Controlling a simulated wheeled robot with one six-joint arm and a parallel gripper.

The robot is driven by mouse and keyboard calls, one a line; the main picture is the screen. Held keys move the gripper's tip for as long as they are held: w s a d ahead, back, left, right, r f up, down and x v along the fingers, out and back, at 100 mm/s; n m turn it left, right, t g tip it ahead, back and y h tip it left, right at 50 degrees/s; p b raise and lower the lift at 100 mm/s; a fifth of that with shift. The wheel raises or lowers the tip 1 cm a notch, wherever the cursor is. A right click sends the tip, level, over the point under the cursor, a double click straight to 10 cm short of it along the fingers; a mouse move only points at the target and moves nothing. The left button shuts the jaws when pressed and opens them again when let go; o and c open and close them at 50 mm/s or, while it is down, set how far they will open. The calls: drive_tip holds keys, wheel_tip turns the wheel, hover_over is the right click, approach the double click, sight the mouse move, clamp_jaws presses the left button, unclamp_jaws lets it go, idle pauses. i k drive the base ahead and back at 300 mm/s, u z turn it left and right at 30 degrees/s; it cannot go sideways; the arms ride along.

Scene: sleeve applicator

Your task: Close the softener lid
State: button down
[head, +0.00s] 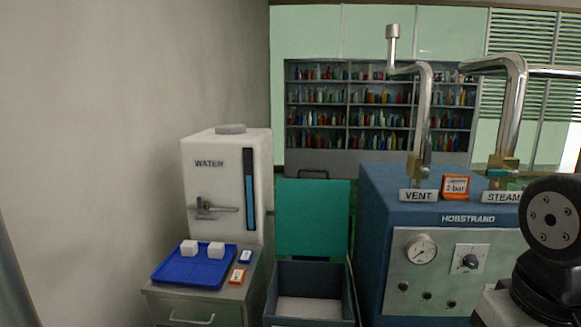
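A teal lid (313,218) stands upright and open at the back edge of a dark open-topped bin (308,265), which looks like the softener. White material (308,308) lies inside the bin. The bin's front lower part is cut off by the picture's bottom edge. A black joint of my own arm shows at the right edge. My gripper is not in view.
A blue machine (380,215) with gauge and pipes stands close on the bin's right. On the left, a cabinet (205,311) bears a blue tray (172,276) with two white blocks and a white water tank (212,180). Bottle shelves (380,105) are behind.

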sight(311, 217)
drive_tip(key=u, duration=0.4)
drive_tip(key=i, duration=0.85)
drive_tip(key=z, duration=0.4)
